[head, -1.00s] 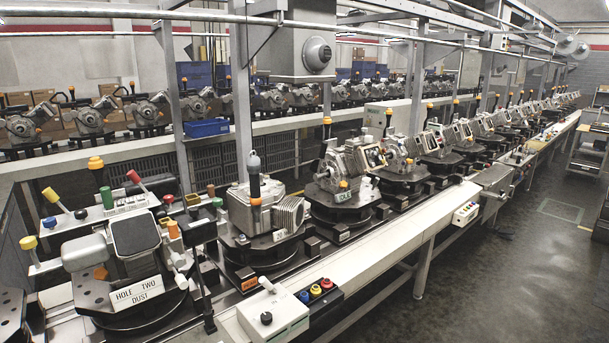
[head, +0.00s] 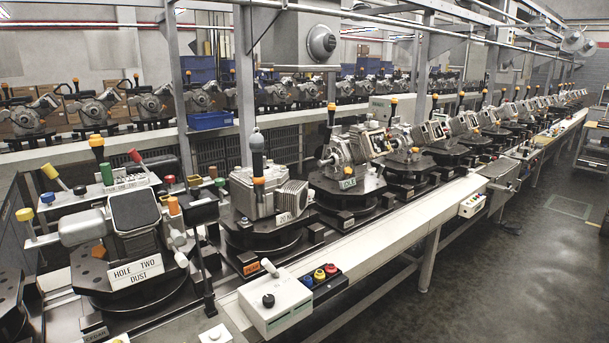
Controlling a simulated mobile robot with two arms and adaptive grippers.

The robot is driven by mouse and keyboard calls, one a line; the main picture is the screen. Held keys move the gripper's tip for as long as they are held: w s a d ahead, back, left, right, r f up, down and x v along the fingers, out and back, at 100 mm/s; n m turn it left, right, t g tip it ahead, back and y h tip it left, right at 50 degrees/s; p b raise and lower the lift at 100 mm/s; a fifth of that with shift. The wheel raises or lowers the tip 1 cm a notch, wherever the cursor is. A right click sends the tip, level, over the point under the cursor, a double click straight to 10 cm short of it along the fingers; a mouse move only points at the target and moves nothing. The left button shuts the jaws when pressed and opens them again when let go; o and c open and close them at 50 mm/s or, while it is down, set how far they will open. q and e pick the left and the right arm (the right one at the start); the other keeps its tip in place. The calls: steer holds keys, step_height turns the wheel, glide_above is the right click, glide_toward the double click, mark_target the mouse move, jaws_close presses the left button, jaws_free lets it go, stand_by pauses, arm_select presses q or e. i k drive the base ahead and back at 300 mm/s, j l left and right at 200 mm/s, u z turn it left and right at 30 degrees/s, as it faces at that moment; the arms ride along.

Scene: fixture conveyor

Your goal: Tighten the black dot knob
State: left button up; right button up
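A round black knob (head: 268,300) sits on top of a white control box (head: 284,319) on the near edge of the conveyor, low in the head view. I cannot tell whether this knob is the one called black dot, as no dot marking can be made out. Neither of my grippers is in view, and nothing touches the knob.
A black box with blue, yellow and red buttons (head: 319,274) adjoins the white box. A grey post (head: 243,90) rises behind. Open floor (head: 500,270) lies right.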

mark_target(79, 190)
steer(key=u, duration=1.4)
